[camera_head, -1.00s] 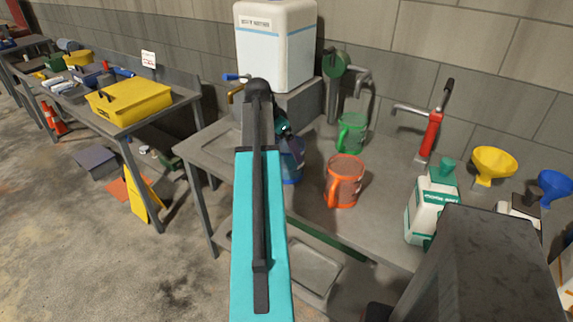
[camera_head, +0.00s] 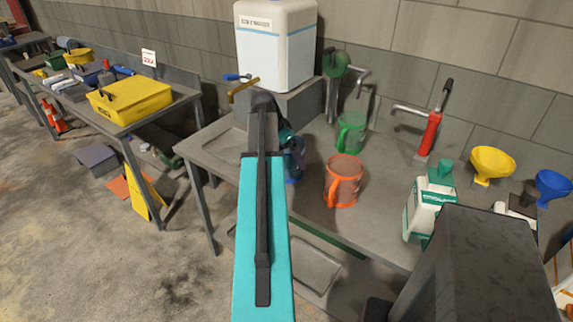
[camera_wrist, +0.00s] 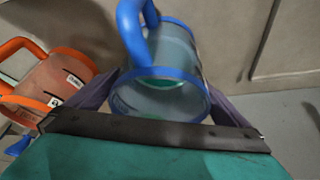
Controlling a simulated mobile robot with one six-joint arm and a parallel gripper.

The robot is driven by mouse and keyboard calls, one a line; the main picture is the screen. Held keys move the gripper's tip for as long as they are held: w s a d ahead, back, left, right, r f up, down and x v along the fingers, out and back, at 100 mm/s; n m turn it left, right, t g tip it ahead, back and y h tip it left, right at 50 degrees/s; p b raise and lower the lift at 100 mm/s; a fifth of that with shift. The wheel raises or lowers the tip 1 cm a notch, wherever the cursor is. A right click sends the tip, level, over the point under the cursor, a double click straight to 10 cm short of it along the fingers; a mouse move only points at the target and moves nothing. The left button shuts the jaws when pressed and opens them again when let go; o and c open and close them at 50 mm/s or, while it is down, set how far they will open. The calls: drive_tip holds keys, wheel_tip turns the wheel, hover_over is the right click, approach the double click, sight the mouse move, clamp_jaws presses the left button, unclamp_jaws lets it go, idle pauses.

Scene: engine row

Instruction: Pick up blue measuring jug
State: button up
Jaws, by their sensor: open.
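The blue measuring jug (camera_wrist: 165,50) is clear-sided with a blue rim and blue handle. In the wrist view it is at the top middle, its handle toward the upper left. My gripper (camera_wrist: 165,100) is open, with one finger on each side of the jug's near end; I cannot tell whether either touches it. In the head view the jug (camera_head: 295,172) is mostly hidden behind my arm, and my gripper (camera_head: 287,140) shows only in part just above it.
An orange jug (camera_head: 343,182) stands close to the right, also at left in the wrist view (camera_wrist: 45,85). A green jug (camera_head: 350,135) stands behind. A white tank (camera_head: 277,50) is at the back. A white-green bottle (camera_head: 428,205) and red pump (camera_head: 430,133) are further right.

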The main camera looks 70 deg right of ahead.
drive_tip(key=shift+c, duration=0.3)
drive_tip(key=c, duration=1.5)
drive_tip(key=shift+r, duration=0.45)
drive_tip(key=w+a+r+b, duration=0.1)
drive_tip(key=a+r+b, duration=0.1)
drive_tip(key=a, duration=0.5)
drive_tip(key=w+a+r+b, duration=0.1)
drive_tip(key=a+r+b, duration=0.1)
drive_tip(key=a, duration=0.6)
drive_tip(key=shift+w+a+b, duration=0.25)
drive_tip(key=shift+a+b, duration=0.05)
drive_tip(key=shift+b, duration=0.1)
drive_tip(key=shift+r, duration=0.1)
idle(0.7)
